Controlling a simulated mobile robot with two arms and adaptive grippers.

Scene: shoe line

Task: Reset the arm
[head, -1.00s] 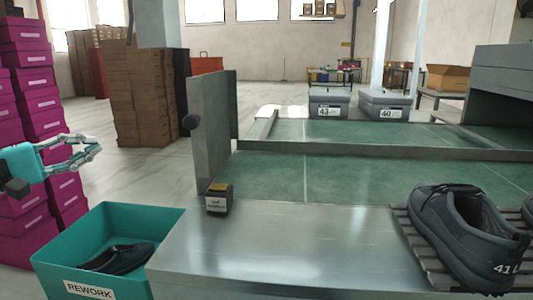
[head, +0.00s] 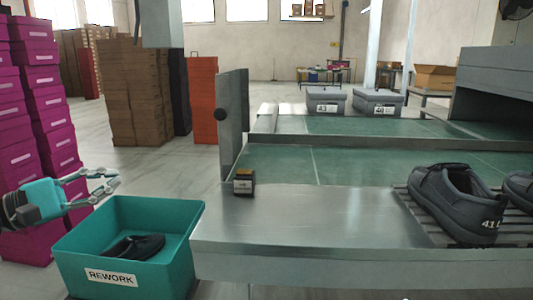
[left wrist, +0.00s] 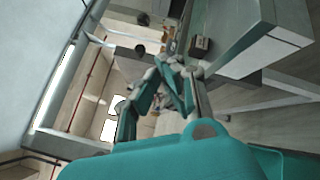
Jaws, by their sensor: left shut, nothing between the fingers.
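My left gripper (head: 112,182) is at the left of the head view, above the left rim of the teal rework bin and in front of the magenta boxes. Its fingers are shut with nothing between them. In the left wrist view the gripper's fingers (left wrist: 176,70) come together at the tips and hold nothing. My right gripper is in neither view.
A teal bin (head: 180,245) marked REWORK holds a black shoe (head: 135,246). Grey shoes (head: 455,203) sit on a slatted rack at the right of the metal table (head: 310,225). A small dark box (head: 244,182) stands at its left end. Magenta boxes (head: 50,125) are stacked at left.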

